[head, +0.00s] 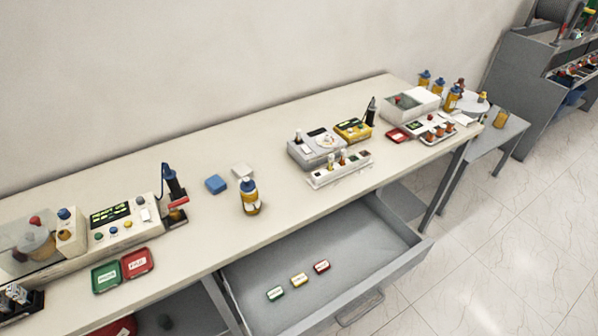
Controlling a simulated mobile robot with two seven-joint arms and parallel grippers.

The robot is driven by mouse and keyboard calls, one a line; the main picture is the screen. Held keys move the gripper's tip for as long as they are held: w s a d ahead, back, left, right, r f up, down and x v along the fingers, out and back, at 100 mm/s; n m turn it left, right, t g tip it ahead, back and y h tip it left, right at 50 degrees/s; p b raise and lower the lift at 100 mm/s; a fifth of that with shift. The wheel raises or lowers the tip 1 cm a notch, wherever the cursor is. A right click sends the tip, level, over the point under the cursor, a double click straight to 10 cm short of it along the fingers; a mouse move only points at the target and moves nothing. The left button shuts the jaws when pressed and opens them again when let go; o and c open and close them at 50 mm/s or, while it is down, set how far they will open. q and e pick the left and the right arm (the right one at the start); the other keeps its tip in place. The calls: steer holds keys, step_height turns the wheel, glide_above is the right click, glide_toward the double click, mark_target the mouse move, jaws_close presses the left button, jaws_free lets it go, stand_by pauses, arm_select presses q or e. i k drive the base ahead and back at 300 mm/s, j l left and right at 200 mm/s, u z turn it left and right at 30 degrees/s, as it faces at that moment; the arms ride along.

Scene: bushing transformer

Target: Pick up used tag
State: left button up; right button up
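Three small tags lie in a row on the floor of an open grey drawer (340,240) below the table's front edge. They are a green tag (275,293), a yellow tag (299,280) and a red tag (321,266), each with a pale label. The lettering is too small to read, so I cannot tell which one is the used tag. Neither of my grippers is in view.
The long cream table (215,245) carries an amber bottle (250,197) with a blue cap, a white vial rack (340,170), a control box (115,220), and green (105,277) and red (138,262) trays. The drawer floor around the tags is clear.

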mark_target(298, 280)
steer(key=l+u, duration=0.25)
steer(key=l, duration=0.2)
steer(key=k+l+u, duration=0.15)
steer(key=l+u, duration=0.15)
steer(key=k+l, duration=0.15)
steer(key=k, duration=0.35)
steer(key=i+l+u, duration=0.25)
steer(key=i+u, duration=0.15)
steer(key=i+l+u, duration=0.6)
steer(key=l+u, duration=0.2)
steer(key=i+l+u, duration=0.2)
steer(key=l+u, duration=0.2)
steer(key=l, duration=0.2)
